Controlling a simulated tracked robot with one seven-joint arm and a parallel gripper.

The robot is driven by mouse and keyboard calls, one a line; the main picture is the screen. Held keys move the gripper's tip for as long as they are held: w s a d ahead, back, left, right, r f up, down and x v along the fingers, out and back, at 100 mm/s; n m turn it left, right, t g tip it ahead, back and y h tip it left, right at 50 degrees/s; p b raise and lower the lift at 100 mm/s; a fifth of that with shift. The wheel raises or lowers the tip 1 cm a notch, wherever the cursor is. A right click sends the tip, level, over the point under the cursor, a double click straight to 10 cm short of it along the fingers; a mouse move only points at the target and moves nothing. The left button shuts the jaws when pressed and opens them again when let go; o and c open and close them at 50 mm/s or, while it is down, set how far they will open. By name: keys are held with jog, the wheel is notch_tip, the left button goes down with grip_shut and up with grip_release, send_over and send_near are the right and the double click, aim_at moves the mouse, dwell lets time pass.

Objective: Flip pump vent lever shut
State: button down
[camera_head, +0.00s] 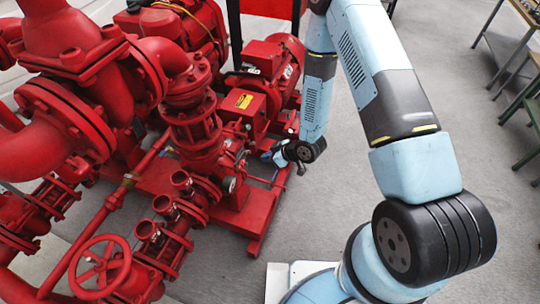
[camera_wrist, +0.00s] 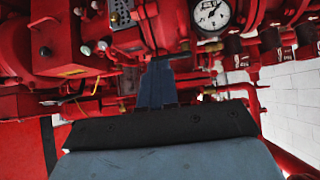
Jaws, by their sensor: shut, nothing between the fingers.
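My gripper (camera_head: 268,155) is at the near side of the red pump, beside its small pipework. In the wrist view its fingers (camera_wrist: 158,84) are together, with nothing seen between them, and point at the red pump body (camera_wrist: 160,25). A small brass-coloured fitting (camera_wrist: 207,93) with a thin red pipe is just right of the fingertips. I cannot tell for sure which small part is the vent lever, or its position. Whether the fingertips touch anything is also unclear. My gripper hides part of the pump's lower side.
A round pressure gauge (camera_wrist: 210,13) is above and right of the fingers. A red control box (camera_wrist: 68,38) is at the left. A red handwheel (camera_head: 100,266) and thick pipes fill the left of the head view.

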aim_at(241, 155)
jog(key=w+a+f, duration=0.3)
jog(key=a, duration=0.4)
jog(key=shift+a+f, duration=0.3)
jog(key=shift+f, duration=0.05)
jog(key=shift+w+a, duration=0.35)
jog(key=shift+a, duration=0.1)
jog(key=shift+a+r, duration=0.1)
jog(key=shift+a, duration=0.05)
